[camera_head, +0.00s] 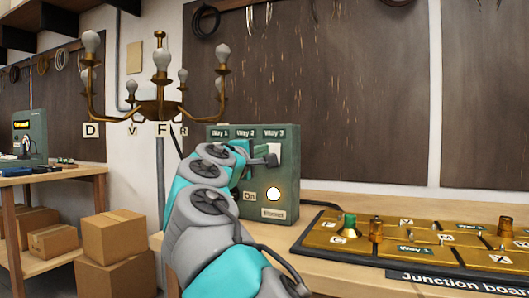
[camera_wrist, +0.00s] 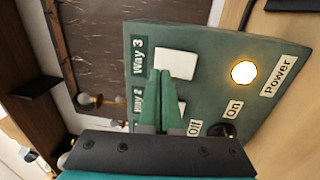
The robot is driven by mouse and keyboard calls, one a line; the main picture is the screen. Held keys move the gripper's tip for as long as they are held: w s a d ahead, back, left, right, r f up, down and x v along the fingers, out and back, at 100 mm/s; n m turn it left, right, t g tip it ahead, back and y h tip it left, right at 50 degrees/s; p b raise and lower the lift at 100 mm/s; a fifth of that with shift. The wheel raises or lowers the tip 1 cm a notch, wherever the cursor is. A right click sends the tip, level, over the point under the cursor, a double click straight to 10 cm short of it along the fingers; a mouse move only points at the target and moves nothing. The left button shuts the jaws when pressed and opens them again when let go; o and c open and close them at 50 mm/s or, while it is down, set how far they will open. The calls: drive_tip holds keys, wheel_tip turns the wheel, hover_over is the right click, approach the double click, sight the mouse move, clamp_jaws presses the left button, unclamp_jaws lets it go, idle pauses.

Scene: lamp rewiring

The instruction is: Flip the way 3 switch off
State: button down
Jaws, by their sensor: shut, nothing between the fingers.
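The green switch box (camera_head: 308,175) stands on the bench, with labels Way 1, Way 2 and Way 3 along its top. The white way 3 switch (camera_wrist: 176,64) sits beside its Way 3 label (camera_wrist: 138,55) in the wrist view. It also shows in the head view (camera_head: 275,148), partly behind my gripper (camera_head: 270,160). My gripper (camera_wrist: 160,75) is shut and empty, its fingertips at the lower edge of the way 3 switch in the wrist view. I cannot tell whether they touch it. The way 2 switch (camera_wrist: 182,107) is mostly hidden behind the fingers.
A round lamp (camera_wrist: 243,73) by the Power label glows. A dark knob (camera_wrist: 222,130) sits near the On and Off labels. A junction board (camera_head: 450,243) lies on the bench at right. A brass chandelier (camera_head: 158,105) hangs at upper left.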

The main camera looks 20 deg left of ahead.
drive_tip(key=s+a+r+b, duration=0.1)
drive_tip(key=s, duration=1)
drive_tip(key=shift+s+r, duration=0.3)
drive_tip(key=shift+s, duration=0.05)
